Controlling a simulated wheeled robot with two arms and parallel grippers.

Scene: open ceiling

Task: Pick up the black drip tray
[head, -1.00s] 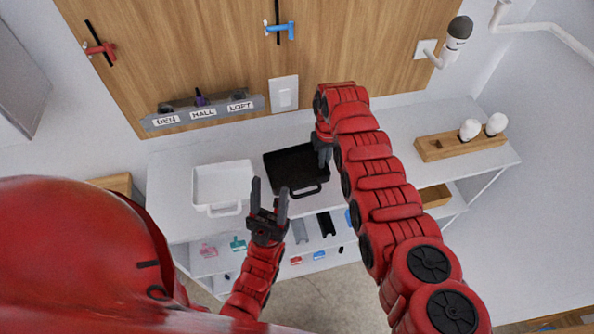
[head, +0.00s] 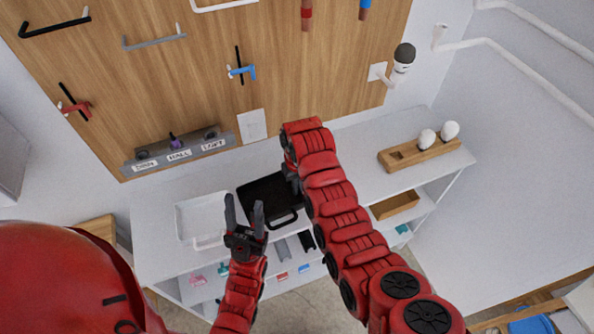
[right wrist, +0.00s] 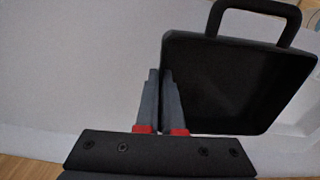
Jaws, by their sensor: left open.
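The black drip tray (head: 262,191) is a shallow square pan with a loop handle. It is on the white tabletop in the head view, right of a white tray (head: 183,221). In the right wrist view the black drip tray (right wrist: 235,85) fills the upper right. My right gripper (right wrist: 160,75) has its fingers close together on the tray's side wall, one on each side. In the head view my right arm mostly hides that gripper (head: 291,172). My left gripper (head: 244,208) is open and empty, in front of the two trays.
A wooden block with white bulbs (head: 425,150) stands at the table's right. A shelf below holds small coloured items and a wooden box (head: 395,204). The tabletop between black tray and bulb block is fairly clear.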

